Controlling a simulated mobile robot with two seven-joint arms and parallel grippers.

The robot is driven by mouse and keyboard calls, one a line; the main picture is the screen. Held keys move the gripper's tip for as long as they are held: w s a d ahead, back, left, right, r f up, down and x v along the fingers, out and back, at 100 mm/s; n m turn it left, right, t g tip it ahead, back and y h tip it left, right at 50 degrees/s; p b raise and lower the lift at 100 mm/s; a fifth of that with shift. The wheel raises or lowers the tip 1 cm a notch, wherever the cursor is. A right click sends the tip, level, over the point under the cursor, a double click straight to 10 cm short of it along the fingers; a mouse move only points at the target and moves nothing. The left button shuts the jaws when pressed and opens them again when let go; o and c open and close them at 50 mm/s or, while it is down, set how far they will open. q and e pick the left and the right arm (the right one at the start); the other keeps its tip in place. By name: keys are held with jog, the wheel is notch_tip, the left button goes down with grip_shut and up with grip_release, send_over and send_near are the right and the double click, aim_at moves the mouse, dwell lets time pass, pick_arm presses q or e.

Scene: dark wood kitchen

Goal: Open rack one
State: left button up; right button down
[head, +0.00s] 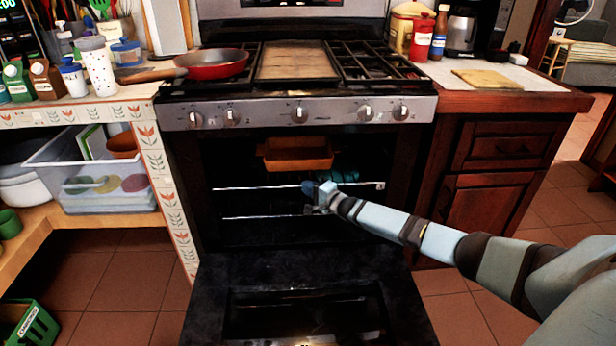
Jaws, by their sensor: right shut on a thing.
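The oven (299,115) stands open in the middle of the head view, with its dark door (250,275) folded down in front. Two thin metal racks show inside it, an upper rack (255,188) and a lower rack (255,217). My right gripper (311,192) reaches in from the right and is shut at the front edge of the upper rack, near its middle. Its fingertips are small and dark against the oven, so the exact contact is hard to see. My left gripper is not in view.
An orange-brown baking dish (298,160) sits inside the oven, behind and above my right gripper. A red pan (212,66) stands on the stove top. A wooden cabinet (490,195) borders the oven on the right, and a tiled counter edge (160,180) on the left.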

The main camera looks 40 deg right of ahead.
pick_arm(q)
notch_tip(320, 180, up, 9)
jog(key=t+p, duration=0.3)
jog(key=p, duration=0.2)
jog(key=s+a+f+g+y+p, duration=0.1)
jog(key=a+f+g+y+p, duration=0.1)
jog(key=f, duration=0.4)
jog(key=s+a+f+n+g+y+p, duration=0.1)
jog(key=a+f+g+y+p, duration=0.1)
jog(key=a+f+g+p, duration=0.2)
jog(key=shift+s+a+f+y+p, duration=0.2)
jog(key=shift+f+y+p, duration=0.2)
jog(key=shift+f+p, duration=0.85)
pick_arm(e)
jog(key=s+a, duration=0.5)
jog(key=s, duration=0.3)
jog(key=s+a, duration=0.5)
jog(key=s, duration=0.4)
jog(key=shift+s+a, duration=0.25)
jog(key=shift+a, duration=0.1)
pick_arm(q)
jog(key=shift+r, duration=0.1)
pick_arm(e)
jog(key=c, duration=1.2)
grip_release()
jog(key=shift+c, duration=0.2)
jog(key=shift+s, duration=0.1)
